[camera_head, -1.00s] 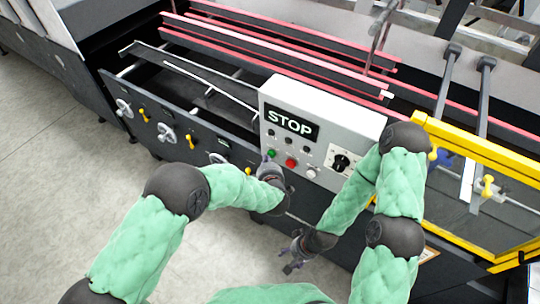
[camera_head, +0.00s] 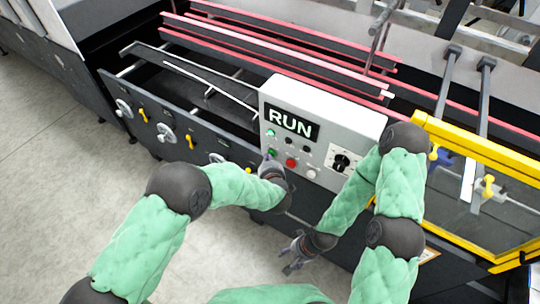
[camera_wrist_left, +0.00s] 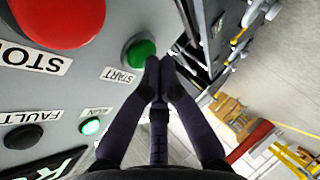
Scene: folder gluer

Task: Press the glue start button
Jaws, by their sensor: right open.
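The green START button (camera_head: 272,152) is at the lower left of the grey control panel (camera_head: 330,109). It also shows in the left wrist view (camera_wrist_left: 138,54), with its START label beside it. My left gripper (camera_head: 267,160) is at the button. In the left wrist view its dark fingertips (camera_wrist_left: 160,64) are together, with nothing between them, and overlap the button's edge. I cannot tell whether they touch it. The panel display (camera_head: 291,125) reads RUN, and the RUN lamp (camera_wrist_left: 91,126) glows green. My right gripper (camera_head: 293,262) is open and empty, low in front of the machine.
A red STOP button (camera_head: 291,163) is close to the right of START. A black rotary knob (camera_head: 341,162) is farther right. A yellow guard frame (camera_head: 477,142) stands at the right. Handwheels and yellow levers line the machine's front at the left. The floor at the left is clear.

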